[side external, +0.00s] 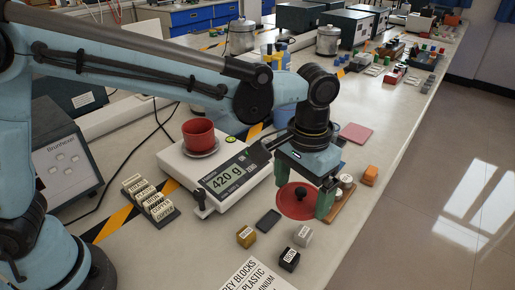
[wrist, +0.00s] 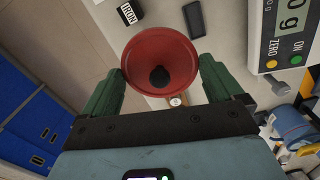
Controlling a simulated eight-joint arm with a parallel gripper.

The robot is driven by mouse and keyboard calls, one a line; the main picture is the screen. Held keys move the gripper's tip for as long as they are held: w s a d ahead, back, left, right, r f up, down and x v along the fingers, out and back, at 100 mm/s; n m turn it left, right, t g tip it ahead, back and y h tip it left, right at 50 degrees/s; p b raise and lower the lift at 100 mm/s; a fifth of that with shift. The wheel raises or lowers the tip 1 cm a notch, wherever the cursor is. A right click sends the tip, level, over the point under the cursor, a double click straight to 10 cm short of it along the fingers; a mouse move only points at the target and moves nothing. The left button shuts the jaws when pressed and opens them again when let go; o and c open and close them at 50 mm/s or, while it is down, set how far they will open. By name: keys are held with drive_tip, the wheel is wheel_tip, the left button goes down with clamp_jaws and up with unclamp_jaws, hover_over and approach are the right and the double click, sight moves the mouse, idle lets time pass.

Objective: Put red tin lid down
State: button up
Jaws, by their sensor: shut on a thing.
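The red tin lid (side external: 286,207) is a round disc with a dark knob, seen below my wrist in the side view. It also shows in the wrist view (wrist: 160,48), with its knob side towards the camera. My gripper (side external: 302,199) has its green fingers on opposite sides of the lid and is shut on it. In the wrist view, my gripper (wrist: 161,82) has both fingers against the lid's edges. I cannot tell how far the lid is above the bench. The nearer finger hides part of its right side.
A scale (side external: 215,170) reading 420 g bears a red pot (side external: 198,140) to the left. A black slab (side external: 268,220) and several small blocks, one dark (side external: 289,259), lie in front. A wooden board (side external: 341,205) is close on the right. The bench edge is further right.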

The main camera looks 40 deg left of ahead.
drive_tip(key=w+a+f, duration=0.2)
drive_tip(key=w, duration=0.1)
drive_tip(key=w+a+f, duration=0.4)
drive_tip(key=w+a, duration=0.1)
drive_tip(key=shift+w+f, duration=0.3)
drive_tip(key=shift+f, duration=0.1)
drive_tip(key=shift+w+f, duration=0.15)
drive_tip(key=shift+f, duration=1.95)
drive_tip(key=shift+f, duration=0.15)
drive_tip(key=o, duration=0.7)
drive_tip(key=shift+c, duration=0.2)
